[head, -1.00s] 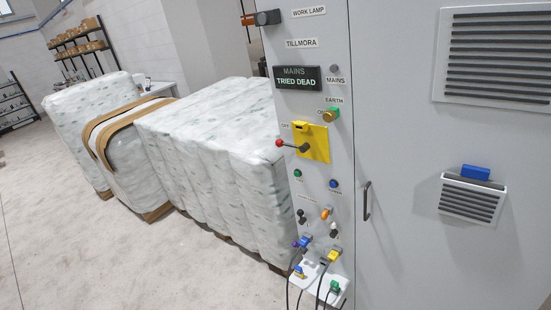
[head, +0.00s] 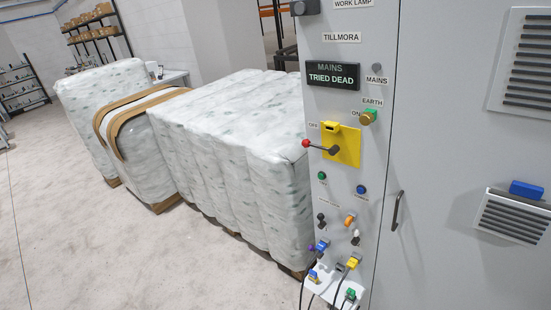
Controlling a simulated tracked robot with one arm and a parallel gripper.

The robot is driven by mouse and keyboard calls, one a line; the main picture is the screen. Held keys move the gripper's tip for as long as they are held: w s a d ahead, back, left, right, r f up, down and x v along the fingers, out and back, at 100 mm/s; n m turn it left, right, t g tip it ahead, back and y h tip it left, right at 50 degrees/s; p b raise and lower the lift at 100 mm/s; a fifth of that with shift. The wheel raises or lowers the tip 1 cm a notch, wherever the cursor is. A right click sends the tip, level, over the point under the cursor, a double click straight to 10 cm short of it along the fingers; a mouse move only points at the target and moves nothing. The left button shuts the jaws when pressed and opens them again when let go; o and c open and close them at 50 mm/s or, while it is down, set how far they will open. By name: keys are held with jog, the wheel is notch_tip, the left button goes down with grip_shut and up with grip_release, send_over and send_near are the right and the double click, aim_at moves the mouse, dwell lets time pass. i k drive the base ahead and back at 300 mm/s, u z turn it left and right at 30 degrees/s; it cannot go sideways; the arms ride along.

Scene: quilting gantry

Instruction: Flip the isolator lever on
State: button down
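The isolator lever (head: 322,147) is a dark handle with a red ball end, on a yellow plate (head: 345,146) on the grey cabinet's narrow panel. It points left, its red ball near the "OFF" label (head: 313,125). A yellow tab sits at the top of the plate. Above it, a dark display (head: 332,76) reads "MAINS TRIED DEAD". A green and brass knob (head: 370,116) labelled "EARTH" and "ON" is up and right of the lever. My gripper does not show in the head view.
Below the lever are coloured buttons, small switches and plugs with black cables on a white ledge (head: 322,289). The cabinet door (head: 450,180) has a handle (head: 397,211). Wrapped white bales (head: 235,150) stand close left of the cabinet. The pale floor (head: 80,220) at left is clear.

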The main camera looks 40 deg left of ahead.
aim_at(305, 143)
jog(key=u, duration=0.1)
jog(key=i, duration=1)
jog(key=z, duration=0.05)
